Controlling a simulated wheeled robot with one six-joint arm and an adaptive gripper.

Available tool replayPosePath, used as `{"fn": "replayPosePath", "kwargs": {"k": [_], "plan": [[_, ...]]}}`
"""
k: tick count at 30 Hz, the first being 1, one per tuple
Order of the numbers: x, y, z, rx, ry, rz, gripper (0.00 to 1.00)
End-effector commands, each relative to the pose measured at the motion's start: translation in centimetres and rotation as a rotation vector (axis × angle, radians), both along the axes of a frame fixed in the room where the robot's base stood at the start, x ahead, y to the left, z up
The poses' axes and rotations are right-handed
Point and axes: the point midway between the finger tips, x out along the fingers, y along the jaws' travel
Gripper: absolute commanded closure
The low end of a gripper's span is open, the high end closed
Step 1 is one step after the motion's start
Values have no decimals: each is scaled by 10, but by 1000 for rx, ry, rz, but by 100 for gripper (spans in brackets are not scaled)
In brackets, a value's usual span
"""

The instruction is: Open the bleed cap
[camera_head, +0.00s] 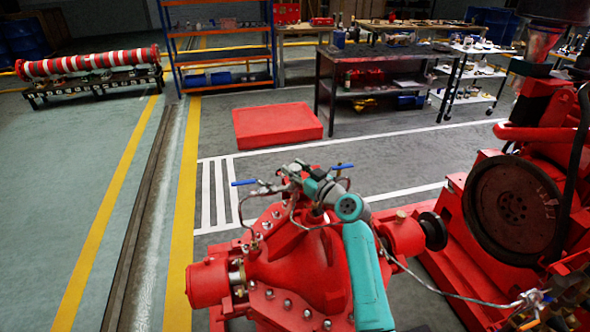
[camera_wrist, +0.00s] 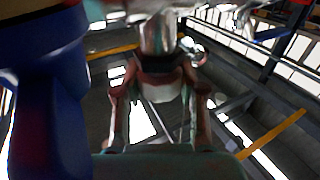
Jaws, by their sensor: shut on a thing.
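The red pump (camera_head: 300,262) stands at the bottom middle of the head view, with thin pipes and small metal fittings on top. My arm reaches up from the bottom to these fittings, and my gripper (camera_head: 318,190) is among them. In the wrist view my gripper (camera_wrist: 160,78) has its two fingers closing in around a silver, upright fitting, which I take to be the bleed cap (camera_wrist: 158,35). The fingers are shut on it. In the head view I cannot pick the cap out from the gripper and fittings.
Blue-handled valves stand left (camera_head: 244,183) and right (camera_head: 342,167) of the gripper. A large blurred blue part (camera_wrist: 50,105) fills the left of the wrist view. The red engine frame (camera_head: 540,125) stands at right. Open floor lies left of the pump, with a red block (camera_head: 277,124) behind.

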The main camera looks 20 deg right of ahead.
Motion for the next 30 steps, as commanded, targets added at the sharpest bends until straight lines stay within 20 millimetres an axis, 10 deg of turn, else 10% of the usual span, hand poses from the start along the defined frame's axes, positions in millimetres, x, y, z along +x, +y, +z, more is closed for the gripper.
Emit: {"fn": "replayPosePath", "kwargs": {"k": [10,11,14,30], "plan": [[0,0,-2,-2,4,1,95],[0,0,-2,-2,4,1,58],[0,0,-2,-1,3,1,34],[0,1,-1,-1,2,-9,34]]}}
